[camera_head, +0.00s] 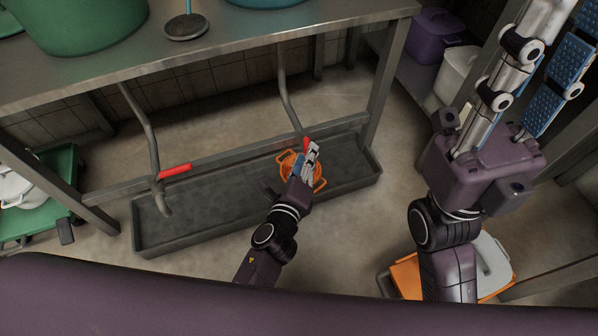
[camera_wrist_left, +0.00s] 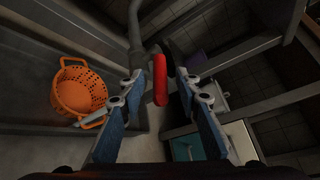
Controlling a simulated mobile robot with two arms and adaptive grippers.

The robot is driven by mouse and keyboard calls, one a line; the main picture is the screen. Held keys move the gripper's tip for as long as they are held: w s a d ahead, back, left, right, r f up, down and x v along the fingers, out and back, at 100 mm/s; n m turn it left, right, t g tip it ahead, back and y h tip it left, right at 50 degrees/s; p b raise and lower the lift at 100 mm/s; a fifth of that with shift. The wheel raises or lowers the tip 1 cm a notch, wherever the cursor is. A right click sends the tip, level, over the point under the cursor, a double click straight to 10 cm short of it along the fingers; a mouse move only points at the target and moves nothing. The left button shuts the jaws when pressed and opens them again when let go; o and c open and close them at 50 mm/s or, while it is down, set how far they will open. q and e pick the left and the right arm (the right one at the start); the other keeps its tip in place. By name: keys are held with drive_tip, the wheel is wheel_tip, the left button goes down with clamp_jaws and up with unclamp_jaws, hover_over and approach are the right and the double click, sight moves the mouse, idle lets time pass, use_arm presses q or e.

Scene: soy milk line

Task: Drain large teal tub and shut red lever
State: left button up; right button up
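A teal-blue tub (camera_head: 265,3) stands on the metal table, mostly cut off by the top edge. A pipe (camera_head: 287,90) comes down from the table below it and carries a red lever (camera_head: 306,144). An orange colander (camera_head: 290,166) sits in the grey trough (camera_head: 225,208) under it and also shows in the left wrist view (camera_wrist_left: 79,91). My left gripper (camera_head: 313,150) is at this lever. In the left wrist view the lever (camera_wrist_left: 160,80) shows between its spread fingers, with gaps on both sides. My right gripper (camera_head: 553,45) is raised at the right with its fingers apart, empty.
A large green tub (camera_head: 75,25) and a ladle-like tool (camera_head: 187,27) are on the table (camera_head: 330,22). A second pipe (camera_head: 150,140) has a red lever (camera_head: 175,171) pointing right. A green cart (camera_head: 50,215) is at left, an orange-and-white container (camera_head: 405,275) at lower right.

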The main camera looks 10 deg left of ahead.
use_arm(q)
drive_tip(key=v, duration=0.9)
drive_tip(key=shift+s, duration=0.3)
